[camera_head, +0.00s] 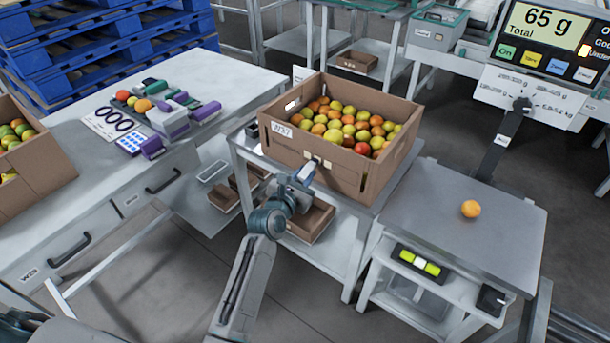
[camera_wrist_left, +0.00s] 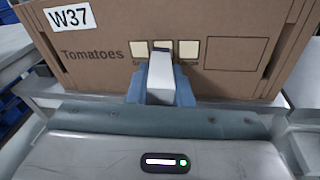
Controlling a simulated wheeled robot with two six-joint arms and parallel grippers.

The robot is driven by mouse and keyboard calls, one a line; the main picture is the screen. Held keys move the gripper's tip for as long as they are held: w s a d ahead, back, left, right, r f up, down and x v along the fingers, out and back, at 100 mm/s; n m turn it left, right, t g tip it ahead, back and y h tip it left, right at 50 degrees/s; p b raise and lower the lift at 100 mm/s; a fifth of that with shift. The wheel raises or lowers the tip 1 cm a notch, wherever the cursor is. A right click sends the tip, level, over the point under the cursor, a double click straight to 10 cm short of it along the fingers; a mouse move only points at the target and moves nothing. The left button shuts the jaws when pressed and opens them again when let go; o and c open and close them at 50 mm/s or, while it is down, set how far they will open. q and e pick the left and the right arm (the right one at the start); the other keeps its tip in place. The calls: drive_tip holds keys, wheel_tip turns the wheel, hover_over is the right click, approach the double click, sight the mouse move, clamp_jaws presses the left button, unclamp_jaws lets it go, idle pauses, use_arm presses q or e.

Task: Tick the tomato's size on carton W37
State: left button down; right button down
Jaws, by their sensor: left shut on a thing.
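Carton W37 (camera_head: 330,158) is a brown box full of red, orange and yellow-green tomatoes on a grey stand. In the left wrist view its front (camera_wrist_left: 110,25) shows "Tomatoes", three cream squares in a row and an empty outlined box. My left gripper (camera_head: 301,180) is shut on a white marker-like thing (camera_wrist_left: 160,78) with a dark tip. The tip is in front of the middle square, hiding part of it; I cannot tell if it touches. The words under the squares are partly hidden. A single orange tomato (camera_head: 470,208) lies on the right-hand grey table. My right gripper is not in view.
A display (camera_head: 548,35) reads 65 g. The left bench (camera_head: 215,75) holds a sheet with rings (camera_head: 112,123), purple and green items, and several fruits. Another fruit carton (camera_head: 45,165) stands at far left. Small brown boxes sit on the shelf below W37.

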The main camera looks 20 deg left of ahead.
use_arm(q)
drive_tip(key=shift+d+r+p, duration=0.15)
drive_tip(key=shift+r+p, duration=0.05)
drive_tip(key=shift+p, duration=0.1)
drive_tip(key=shift+s, duration=0.15)
drive_tip(key=shift+s, duration=0.25)
drive_tip(key=shift+s+a+p, duration=0.25)
drive_tip(key=shift+s+p, duration=0.15)
drive_tip(key=shift+s, duration=0.1)
drive_tip(key=shift+s+a+p, duration=0.25)
drive_tip(key=shift+s+p, duration=0.1)
drive_tip(key=shift+s, duration=0.15)
drive_tip(key=shift+p+v, duration=0.5)
drive_tip(key=shift+v, duration=0.7)
drive_tip(key=shift+s+a+f, duration=0.1)
drive_tip(key=shift+s+a, duration=0.2)
drive_tip(key=shift+a, duration=0.05)
